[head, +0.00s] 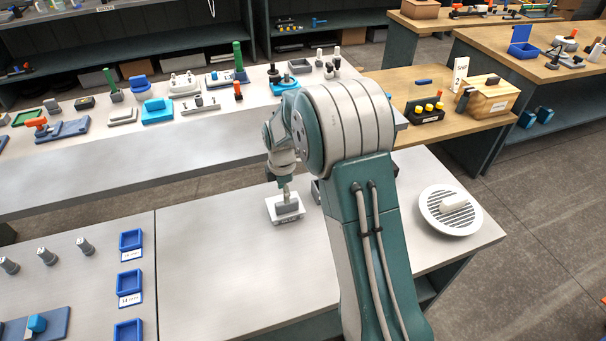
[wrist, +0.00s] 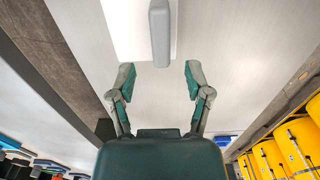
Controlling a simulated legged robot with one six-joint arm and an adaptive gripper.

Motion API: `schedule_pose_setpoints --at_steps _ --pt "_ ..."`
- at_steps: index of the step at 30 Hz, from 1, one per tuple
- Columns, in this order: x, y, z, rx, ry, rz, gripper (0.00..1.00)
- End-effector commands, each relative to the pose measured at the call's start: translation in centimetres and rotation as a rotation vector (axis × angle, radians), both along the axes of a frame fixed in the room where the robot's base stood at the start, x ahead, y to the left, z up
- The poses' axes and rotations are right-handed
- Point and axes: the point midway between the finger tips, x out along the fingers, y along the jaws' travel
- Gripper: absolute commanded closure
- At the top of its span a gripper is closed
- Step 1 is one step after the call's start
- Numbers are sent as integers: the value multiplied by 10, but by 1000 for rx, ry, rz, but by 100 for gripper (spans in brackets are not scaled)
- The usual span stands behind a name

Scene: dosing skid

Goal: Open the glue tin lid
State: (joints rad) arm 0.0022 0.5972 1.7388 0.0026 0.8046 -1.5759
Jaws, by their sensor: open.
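A small white square piece with a grey raised block (head: 288,207) stands on the grey bench, with a dark label on its front edge. It is likely the glue tin and its lid, but the label is too small to read. In the head view my gripper (head: 287,188) is just above the block, partly hidden by my wrist.
A round white slotted grille (head: 437,222) with a white block on it lies at the bench's right. A grey item (head: 316,190) is mostly hidden behind my arm. Blue trays (head: 131,240) stand on the left bench. The bench left of the white piece is clear.

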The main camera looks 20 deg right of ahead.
Motion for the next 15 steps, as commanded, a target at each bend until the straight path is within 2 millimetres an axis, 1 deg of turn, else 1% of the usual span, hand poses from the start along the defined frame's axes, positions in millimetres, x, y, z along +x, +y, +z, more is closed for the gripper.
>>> schedule_pose_setpoints --at_steps 1,7,15 --pt "1 -2 10 1 -5 -2 36" --pt "0 1 44 -1 -3 -2 36" --pt "-22 2 85 2 -54 -159 36"
